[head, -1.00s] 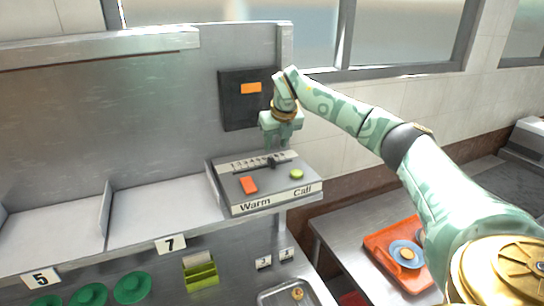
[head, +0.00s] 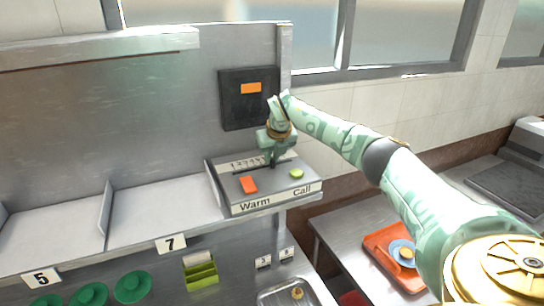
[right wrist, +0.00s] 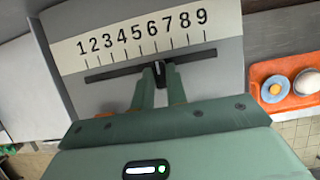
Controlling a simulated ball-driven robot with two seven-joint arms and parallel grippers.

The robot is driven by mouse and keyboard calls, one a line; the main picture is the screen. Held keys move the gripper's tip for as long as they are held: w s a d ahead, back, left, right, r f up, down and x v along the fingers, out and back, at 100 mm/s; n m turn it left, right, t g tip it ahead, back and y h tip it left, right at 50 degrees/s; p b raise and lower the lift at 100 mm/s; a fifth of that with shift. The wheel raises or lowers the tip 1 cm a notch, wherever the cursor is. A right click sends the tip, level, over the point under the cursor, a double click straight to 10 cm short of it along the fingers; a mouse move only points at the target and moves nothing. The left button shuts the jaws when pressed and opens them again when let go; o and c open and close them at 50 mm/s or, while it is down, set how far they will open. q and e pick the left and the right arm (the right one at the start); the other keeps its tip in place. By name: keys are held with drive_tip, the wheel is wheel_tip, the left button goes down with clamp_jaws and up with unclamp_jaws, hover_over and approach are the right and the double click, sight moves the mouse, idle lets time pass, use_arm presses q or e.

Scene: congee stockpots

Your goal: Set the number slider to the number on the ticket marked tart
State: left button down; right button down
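The number slider is on a grey control box (head: 228,185) with a white strip (head: 238,166) that reads 1 to 9 in the right wrist view (right wrist: 130,40). Its dark knob (right wrist: 160,70) sits in the slot at about the 6 mark. My right gripper (right wrist: 160,78) has its fingers closely on both sides of the knob and looks shut on it; in the head view my right gripper (head: 275,158) points down at the slot. My left gripper is not in view.
An orange button (head: 248,185) and a green button (head: 296,174) are on the box, above the labels Warm and Call. A black panel (head: 235,105) stands behind. An orange tray (head: 378,245) with dishes, a green holder (head: 201,276) and green bowls (head: 132,288) are lower.

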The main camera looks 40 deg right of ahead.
drive_tip(key=shift+s+d+r+p, duration=0.1)
drive_tip(key=shift+s+d+p, duration=0.05)
drive_tip(key=shift+d+p, duration=0.2)
drive_tip(key=shift+s+d+r+p, duration=0.1)
drive_tip(key=shift+d+p, duration=0.1)
drive_tip(key=shift+d, duration=0.2)
drive_tip(key=shift+s+d+f, duration=0.1)
drive_tip(key=shift+d, duration=0.2)
drive_tip(key=shift+d+f, duration=0.1)
drive_tip(key=c, duration=1.4)
unclamp_jaws()
drive_tip(key=v, duration=1.6)
drive_tip(key=shift+r, duration=0.25)
drive_tip(key=shift+f, duration=0.1)
